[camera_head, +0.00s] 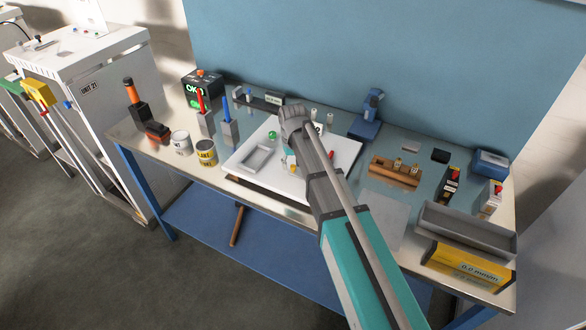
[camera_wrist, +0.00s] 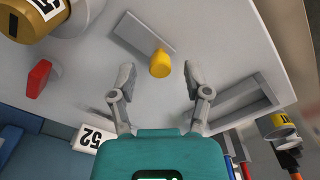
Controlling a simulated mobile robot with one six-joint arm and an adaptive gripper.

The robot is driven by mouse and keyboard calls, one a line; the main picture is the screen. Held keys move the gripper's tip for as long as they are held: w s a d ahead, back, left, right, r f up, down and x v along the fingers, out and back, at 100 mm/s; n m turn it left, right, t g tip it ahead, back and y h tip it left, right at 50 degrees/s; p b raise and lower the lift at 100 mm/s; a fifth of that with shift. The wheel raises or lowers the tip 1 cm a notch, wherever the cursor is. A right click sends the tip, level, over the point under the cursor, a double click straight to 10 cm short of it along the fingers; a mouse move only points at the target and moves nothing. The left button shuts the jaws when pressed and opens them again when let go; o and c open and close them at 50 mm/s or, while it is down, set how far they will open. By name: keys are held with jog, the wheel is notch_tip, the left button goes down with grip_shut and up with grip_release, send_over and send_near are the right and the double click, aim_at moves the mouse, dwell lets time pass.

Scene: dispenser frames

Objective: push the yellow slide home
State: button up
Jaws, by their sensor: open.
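In the wrist view the yellow slide (camera_wrist: 160,63) shows as a rounded yellow knob at one end of a flat grey plate (camera_wrist: 140,33) on a white panel (camera_wrist: 225,40). My gripper (camera_wrist: 159,78) is open. Its two fingers stand apart on either side of the yellow knob, with a gap to each; I cannot tell its height above the panel. In the head view my gripper is mostly hidden behind my wrist, over the white panel (camera_head: 235,166). A small yellow spot (camera_head: 293,169) shows below it there; the rest of the slide is hidden.
A grey open tray (camera_wrist: 262,98) lies on the panel's right in the wrist view, a red block (camera_wrist: 38,78) on its left. In the head view cans (camera_head: 206,152), a wooden block (camera_head: 395,171) and a grey bin (camera_head: 466,229) stand around the panel.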

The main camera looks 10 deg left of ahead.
jog(key=shift+f, duration=0.3)
grip_shut()
dwell(0.3)
